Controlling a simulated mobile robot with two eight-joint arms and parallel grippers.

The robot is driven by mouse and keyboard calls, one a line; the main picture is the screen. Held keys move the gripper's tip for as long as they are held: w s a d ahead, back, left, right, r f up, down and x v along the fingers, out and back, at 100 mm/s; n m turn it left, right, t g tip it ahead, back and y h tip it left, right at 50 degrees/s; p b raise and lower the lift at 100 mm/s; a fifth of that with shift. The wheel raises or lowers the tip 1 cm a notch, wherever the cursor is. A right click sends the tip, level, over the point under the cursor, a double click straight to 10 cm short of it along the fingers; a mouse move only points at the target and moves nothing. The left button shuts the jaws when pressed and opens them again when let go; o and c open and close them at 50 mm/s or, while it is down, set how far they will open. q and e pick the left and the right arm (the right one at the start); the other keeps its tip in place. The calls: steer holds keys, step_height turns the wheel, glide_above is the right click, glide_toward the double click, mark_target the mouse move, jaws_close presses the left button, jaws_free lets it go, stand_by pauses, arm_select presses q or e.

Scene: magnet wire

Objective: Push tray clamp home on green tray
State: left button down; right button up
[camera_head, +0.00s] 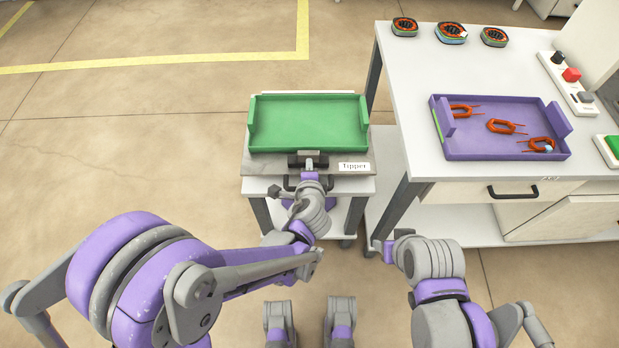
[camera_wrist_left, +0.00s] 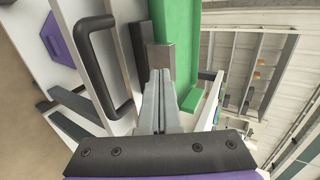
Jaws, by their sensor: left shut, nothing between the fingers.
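The green tray (camera_head: 300,135) lies on a small stand marked "Tipper", with raised sides. The tray clamp (camera_head: 296,160), a dark block, sits at the middle of the tray's near edge. My left gripper (camera_head: 310,163) is shut and empty, with its fingertips at the clamp. In the left wrist view the shut fingers (camera_wrist_left: 161,90) point at the grey clamp block (camera_wrist_left: 161,57), beside the green tray wall (camera_wrist_left: 182,35). I cannot tell whether they touch it. My right arm is low at the right; its fingers are not clear.
A white bench (camera_head: 400,90) stands to the right. It carries a purple tray (camera_head: 480,152) with 3 orange coils, several round parts at the back, and a button box (camera_head: 567,80). The stand's black handle (camera_wrist_left: 105,70) is close to my left gripper. Floor is clear at left.

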mark_target(309, 151)
arm_select(q)
steer(key=shift+w, duration=0.6)
steer(key=w, duration=0.5)
arm_select(e)
steer(key=shift+f, duration=0.15)
arm_select(q)
steer(key=shift+s, duration=0.15)
